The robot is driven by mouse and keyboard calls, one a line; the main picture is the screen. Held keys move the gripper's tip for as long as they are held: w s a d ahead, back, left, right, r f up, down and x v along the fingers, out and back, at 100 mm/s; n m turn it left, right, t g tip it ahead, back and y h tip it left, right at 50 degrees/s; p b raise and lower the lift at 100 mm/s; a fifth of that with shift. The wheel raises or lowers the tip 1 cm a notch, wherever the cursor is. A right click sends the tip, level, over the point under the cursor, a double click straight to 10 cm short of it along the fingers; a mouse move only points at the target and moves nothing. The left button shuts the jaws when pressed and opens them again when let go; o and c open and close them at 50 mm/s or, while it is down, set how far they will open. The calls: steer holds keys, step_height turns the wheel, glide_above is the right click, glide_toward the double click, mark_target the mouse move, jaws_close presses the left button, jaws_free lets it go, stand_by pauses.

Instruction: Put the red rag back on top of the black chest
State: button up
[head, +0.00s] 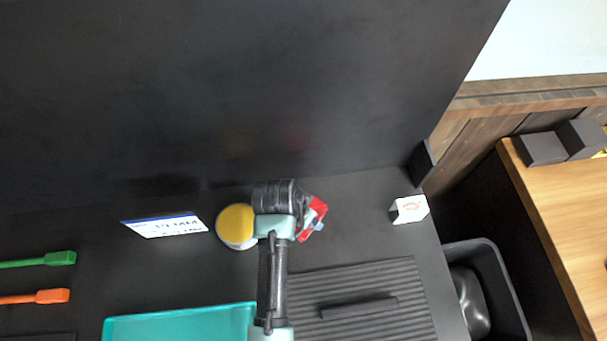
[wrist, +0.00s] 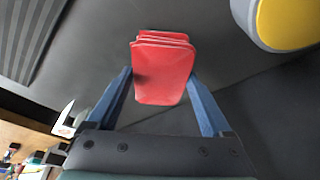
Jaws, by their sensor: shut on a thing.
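The red rag (head: 312,208) is a small folded stack. It shows clearly in the wrist view (wrist: 163,72), between the two blue fingers. My gripper (wrist: 161,76) is shut on the rag's sides. In the head view, my wrist hides part of the rag and most of the fingers. I cannot tell whether the rag touches the dark surface below. A broad black surface (head: 365,225) lies beneath, with a tall black panel (head: 250,80) behind it. I cannot tell for sure which black part is the chest.
A yellow-topped round container (head: 236,225) stands just left of my gripper. A white sign (head: 165,226) is farther left, a white box (head: 410,209) to the right. A ribbed black panel (head: 400,285), a teal tray (head: 180,320) and a dark bin (head: 510,300) are nearer.

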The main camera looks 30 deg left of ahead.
steer(key=shift+f, duration=0.35)
steer(key=shift+f, duration=0.15)
steer(key=o, duration=1)
steer(key=b+v, duration=0.1)
steer(key=v, duration=1.1)
